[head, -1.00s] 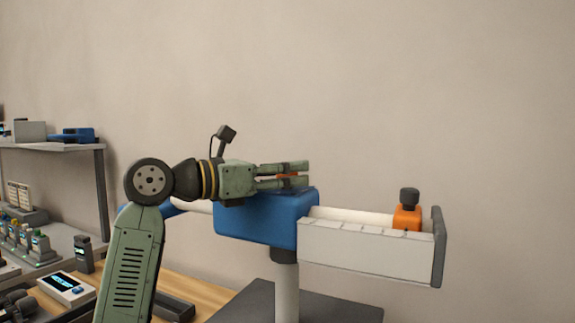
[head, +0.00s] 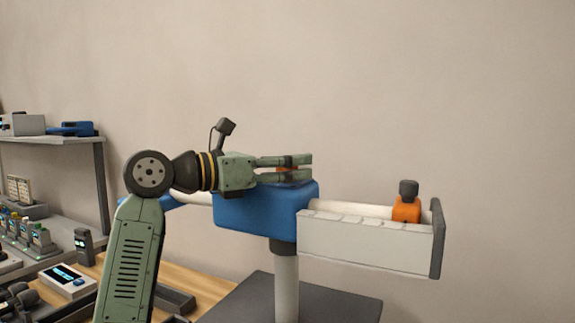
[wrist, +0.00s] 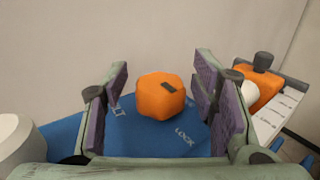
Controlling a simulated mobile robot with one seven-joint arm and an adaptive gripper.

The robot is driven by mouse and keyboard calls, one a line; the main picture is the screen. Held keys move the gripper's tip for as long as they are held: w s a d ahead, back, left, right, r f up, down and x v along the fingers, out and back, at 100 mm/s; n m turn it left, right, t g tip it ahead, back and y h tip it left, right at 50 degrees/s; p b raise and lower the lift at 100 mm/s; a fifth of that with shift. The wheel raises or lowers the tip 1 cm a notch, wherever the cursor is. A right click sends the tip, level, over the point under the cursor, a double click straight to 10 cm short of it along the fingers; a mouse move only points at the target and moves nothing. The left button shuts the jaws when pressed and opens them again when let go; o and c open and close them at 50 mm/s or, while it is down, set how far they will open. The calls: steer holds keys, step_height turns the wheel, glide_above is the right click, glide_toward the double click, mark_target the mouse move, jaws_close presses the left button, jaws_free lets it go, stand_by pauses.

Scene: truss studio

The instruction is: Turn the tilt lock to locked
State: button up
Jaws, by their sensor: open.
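The tilt lock is an orange knob (wrist: 160,96) with a dark mark on its top, near the upper right edge. It sits on the top of a blue housing (wrist: 150,137); printed "LOCK" shows at the lower right of the knob. My gripper (wrist: 172,95) is open, with one purple-padded finger on each side of the knob and gaps visible on both sides. In the head view my gripper (head: 310,168) lies level just above the blue housing (head: 262,212), and the orange knob (head: 286,168) shows only partly between the fingers.
A white scaled rail (head: 365,242) extends right from the housing, with an orange clamp (head: 406,210) and black knob on it. A grey post (head: 286,285) stands below. Bench and shelf (head: 60,140) with small devices are at left. The wall behind is bare.

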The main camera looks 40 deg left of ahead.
steer(key=shift+s, duration=0.15)
steer(key=v, duration=1.1)
steer(key=shift+s+a, duration=0.2)
steer(key=shift+s, duration=0.15)
steer(key=shift+d, duration=0.1)
